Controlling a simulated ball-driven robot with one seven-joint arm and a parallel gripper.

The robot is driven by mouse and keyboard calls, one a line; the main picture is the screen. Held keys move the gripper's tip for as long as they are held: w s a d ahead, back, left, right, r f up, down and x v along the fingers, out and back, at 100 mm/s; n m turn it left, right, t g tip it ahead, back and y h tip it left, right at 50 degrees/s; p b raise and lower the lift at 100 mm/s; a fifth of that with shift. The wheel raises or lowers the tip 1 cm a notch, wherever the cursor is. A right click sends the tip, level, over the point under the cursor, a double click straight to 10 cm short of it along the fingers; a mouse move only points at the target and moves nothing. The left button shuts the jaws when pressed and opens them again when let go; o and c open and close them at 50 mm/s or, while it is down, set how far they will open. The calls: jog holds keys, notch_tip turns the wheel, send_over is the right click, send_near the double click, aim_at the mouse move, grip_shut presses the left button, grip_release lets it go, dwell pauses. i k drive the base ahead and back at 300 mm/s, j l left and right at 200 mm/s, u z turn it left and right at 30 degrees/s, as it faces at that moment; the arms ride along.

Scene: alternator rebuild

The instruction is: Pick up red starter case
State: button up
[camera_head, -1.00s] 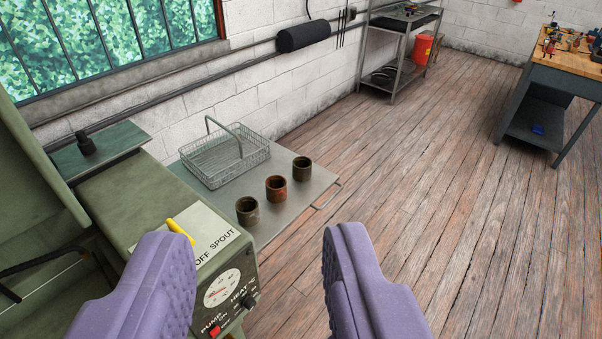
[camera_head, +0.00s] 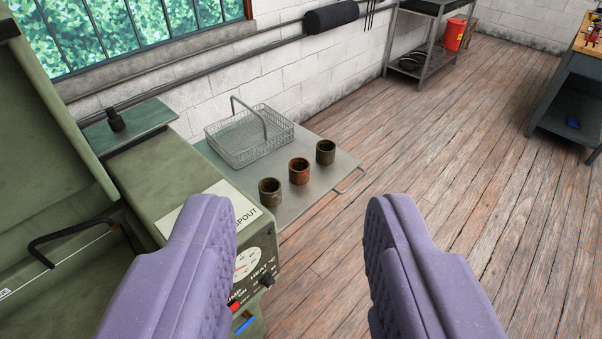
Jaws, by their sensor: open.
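The red starter case (camera_head: 299,172) is a short, rusty-red open cylinder. It stands upright on a grey metal shelf (camera_head: 325,181), in the middle of a row of three. A brown case (camera_head: 270,192) stands to its left and nearer, and a dark case (camera_head: 325,152) to its right and farther. My gripper (camera_head: 300,215) is open and empty, with two purple ridged fingers set wide apart. The cases show beyond and between the fingertips, well short of contact.
A wire basket (camera_head: 250,137) with a raised handle sits on the shelf behind the cases. A green washer cabinet (camera_head: 165,180) with a gauge and knobs stands close at left, partly behind my left finger. Wooden floor to the right is clear. A workbench (camera_head: 570,85) stands far right.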

aim_at(298, 167)
jog(key=i+l+u, duration=0.45)
jog(key=i+l, duration=0.35)
jog(key=i, duration=0.3)
jog(key=i+l+u, duration=0.5)
jog(key=i+l, duration=0.5)
jog(key=l, duration=0.15)
